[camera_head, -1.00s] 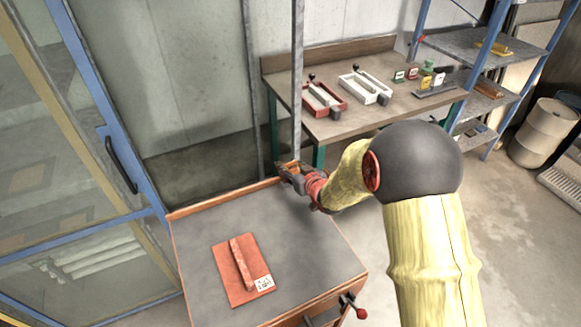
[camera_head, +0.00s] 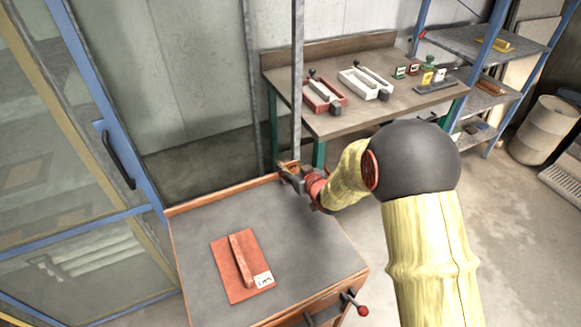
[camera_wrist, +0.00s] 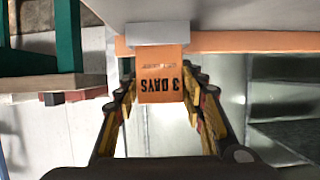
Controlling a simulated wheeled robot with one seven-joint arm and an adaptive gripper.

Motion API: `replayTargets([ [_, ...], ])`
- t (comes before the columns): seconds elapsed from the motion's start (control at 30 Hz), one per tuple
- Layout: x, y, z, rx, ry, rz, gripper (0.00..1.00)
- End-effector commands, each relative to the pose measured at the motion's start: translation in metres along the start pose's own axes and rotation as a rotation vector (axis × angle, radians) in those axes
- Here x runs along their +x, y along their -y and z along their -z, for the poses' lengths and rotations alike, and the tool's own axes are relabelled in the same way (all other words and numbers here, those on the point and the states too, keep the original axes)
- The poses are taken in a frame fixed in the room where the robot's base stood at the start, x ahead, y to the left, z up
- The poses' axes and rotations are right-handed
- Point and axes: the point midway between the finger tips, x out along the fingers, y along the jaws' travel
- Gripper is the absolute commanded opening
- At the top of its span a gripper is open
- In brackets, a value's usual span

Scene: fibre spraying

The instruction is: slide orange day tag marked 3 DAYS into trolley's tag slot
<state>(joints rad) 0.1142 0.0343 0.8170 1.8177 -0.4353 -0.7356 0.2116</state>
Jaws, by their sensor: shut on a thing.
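The orange day tag (camera_wrist: 160,85) sits between the fingers of my gripper (camera_wrist: 161,97) in the wrist view, its "3 DAYS" print upside down. My gripper is shut on it. The tag's far end meets a pale grey block (camera_wrist: 157,33), which looks like the tag slot, on the trolley's orange rim (camera_wrist: 250,41). I cannot tell how far the tag is inside it. In the head view, my gripper (camera_head: 283,170) is at the far right corner of the trolley (camera_head: 205,217); the tag is hard to make out there.
A red plate with a bar and white label (camera_head: 236,284) lies on the trolley top. A workbench (camera_head: 345,122) with red and white moulds stands behind. A blue-framed glass door (camera_head: 132,217) is at left, shelving (camera_head: 518,58) and a drum (camera_head: 545,130) at right.

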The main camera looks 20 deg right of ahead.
Motion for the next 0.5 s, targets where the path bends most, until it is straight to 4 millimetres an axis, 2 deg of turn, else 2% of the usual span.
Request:
replayTargets([
  [0.2,0.0022,-0.0001,-0.0052,0.000,0.000,0.000,0.17],
  [0.23,0.0022,-0.0001,-0.0051,0.000,0.000,0.000,0.41],
  [0.5,0.0019,0.0000,-0.0043,0.000,0.000,0.000,0.56],
])
